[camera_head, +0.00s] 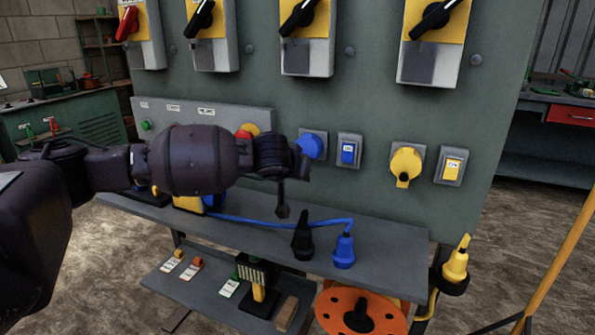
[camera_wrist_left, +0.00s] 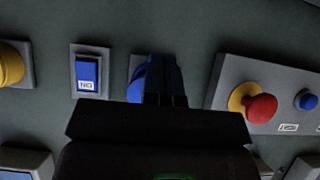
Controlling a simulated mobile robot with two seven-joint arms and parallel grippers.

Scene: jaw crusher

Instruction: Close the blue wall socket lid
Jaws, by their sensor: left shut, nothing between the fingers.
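The blue wall socket (camera_head: 314,146) sits on a grey plate on the green panel, left of a blue switch. Its round blue lid shows partly behind my left gripper, and I cannot tell how far open the lid is. My left gripper (camera_head: 302,162) is shut and empty, right at the socket's lower left side. In the left wrist view, which is upside down, the shut fingers (camera_wrist_left: 166,80) overlap the socket (camera_wrist_left: 138,86) and hide much of it. I cannot tell if they touch the lid. My right gripper is not in view.
The blue switch (camera_head: 348,152) and a yellow socket (camera_head: 405,163) are to the right. A red button (camera_wrist_left: 262,107) shows in the wrist view. Below, a grey shelf (camera_head: 390,250) carries a black plug (camera_head: 303,240) and a blue plug (camera_head: 344,250) with a blue cable.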

